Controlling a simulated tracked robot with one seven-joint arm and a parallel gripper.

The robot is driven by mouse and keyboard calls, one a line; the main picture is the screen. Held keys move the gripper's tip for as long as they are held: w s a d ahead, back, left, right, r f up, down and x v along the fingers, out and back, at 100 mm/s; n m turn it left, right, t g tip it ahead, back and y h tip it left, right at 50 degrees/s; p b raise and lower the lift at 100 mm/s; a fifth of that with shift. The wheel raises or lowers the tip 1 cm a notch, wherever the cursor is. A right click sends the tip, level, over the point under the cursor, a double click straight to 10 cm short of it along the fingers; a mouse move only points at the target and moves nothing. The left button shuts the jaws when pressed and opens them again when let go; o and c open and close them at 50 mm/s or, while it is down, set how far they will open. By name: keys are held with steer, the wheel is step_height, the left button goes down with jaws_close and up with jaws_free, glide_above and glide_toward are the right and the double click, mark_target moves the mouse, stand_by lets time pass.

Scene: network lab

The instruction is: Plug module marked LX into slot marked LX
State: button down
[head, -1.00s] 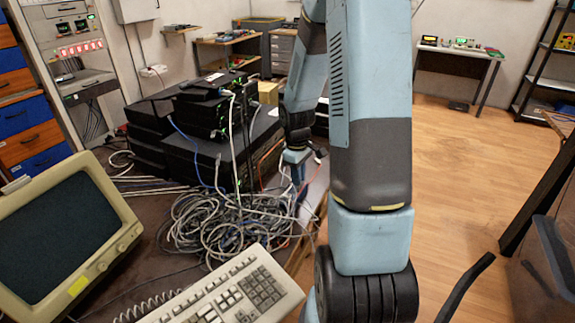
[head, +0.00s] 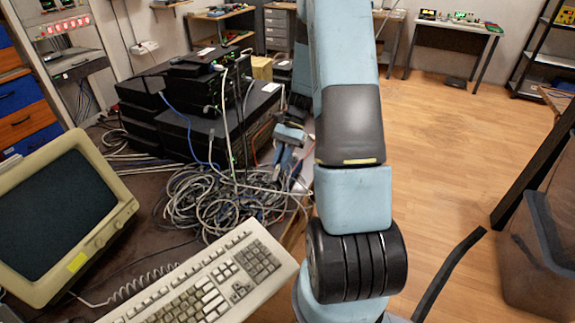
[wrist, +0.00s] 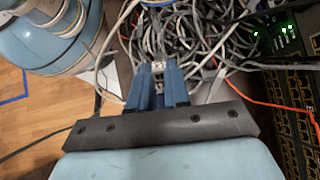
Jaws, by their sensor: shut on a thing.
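My gripper (wrist: 160,72) points away over a tangle of grey and blue cables (wrist: 225,40) in the wrist view. Its two blue fingers are shut on a small pale metallic piece (wrist: 158,70), which I take to be the module. No LX mark can be read on it. Rows of ports show on a switch (wrist: 292,115) at the right of the wrist view. I cannot make out a slot marked LX.
A keyboard (head: 215,283) and an old monitor (head: 55,220) stand at the front left of the table. The cable pile (head: 215,205) lies in front of the boxes. An orange cable (wrist: 265,103) runs towards the switch. The floor (head: 450,150) at right is mostly clear.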

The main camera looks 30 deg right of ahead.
steer(key=w+d+m+t+y, duration=0.3)
steer(key=w+d+m+t, duration=1.3)
steer(key=t, duration=0.3)
steer(key=shift+w+d+m+y, duration=0.15)
steer(key=shift+w+m+y, duration=0.15)
steer(key=shift+w+m, duration=0.3)
steer(key=shift+w+f, duration=0.1)
steer(key=shift+w, duration=0.05)
steer(key=shift+x, duration=2.35)
steer(key=c, duration=1.7)
jaws_free()
jaws_close()
